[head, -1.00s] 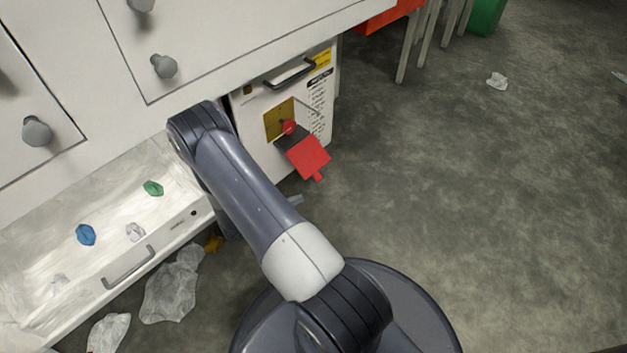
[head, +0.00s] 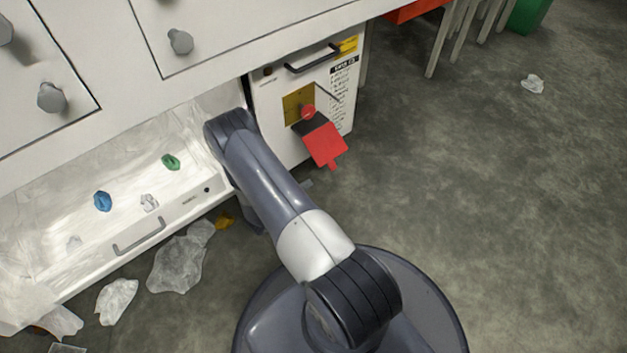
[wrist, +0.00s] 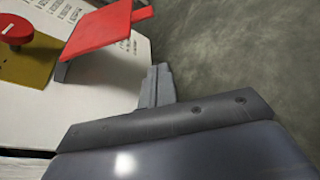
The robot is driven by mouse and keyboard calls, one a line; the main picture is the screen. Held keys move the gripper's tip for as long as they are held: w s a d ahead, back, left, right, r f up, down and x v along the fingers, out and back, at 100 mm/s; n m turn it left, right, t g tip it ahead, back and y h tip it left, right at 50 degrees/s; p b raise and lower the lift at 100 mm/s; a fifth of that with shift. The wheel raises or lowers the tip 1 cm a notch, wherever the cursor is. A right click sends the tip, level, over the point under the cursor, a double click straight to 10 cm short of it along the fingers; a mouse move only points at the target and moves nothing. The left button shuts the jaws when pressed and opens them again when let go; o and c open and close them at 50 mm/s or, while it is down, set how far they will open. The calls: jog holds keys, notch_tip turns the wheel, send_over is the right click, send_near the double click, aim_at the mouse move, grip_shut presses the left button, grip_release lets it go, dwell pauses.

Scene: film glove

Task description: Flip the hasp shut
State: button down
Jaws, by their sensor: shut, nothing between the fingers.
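The hasp (head: 325,144) is a red flap with a small tab, hinged on the front of a white cabinet (head: 272,122). It stands swung out and hangs tilted down to the right. A yellow-brown plate (head: 292,103) with a red round knob (head: 308,112) sits beside it. In the wrist view the red flap (wrist: 98,28), the knob (wrist: 16,29) and the plate (wrist: 28,62) are at the upper left. My gripper (wrist: 155,80) is shut and empty, below and right of the flap and apart from it. In the head view my arm hides most of the gripper.
An open white drawer (head: 130,222) with crumpled blue and green bits lies left of my arm. Crumpled plastic (head: 180,262) lies on the floor in front of it. The floor to the right is mostly clear.

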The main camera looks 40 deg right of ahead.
jog(key=b+x, duration=0.3)
jog(key=x, duration=0.6)
jog(key=shift+s+r+b, duration=0.25)
jog(key=shift+s+r, duration=0.3)
jog(key=shift+r, duration=0.3)
jog(key=shift+s+r+b, duration=0.2)
jog(key=shift+s+r, duration=0.35)
jog(key=shift+r, duration=0.3)
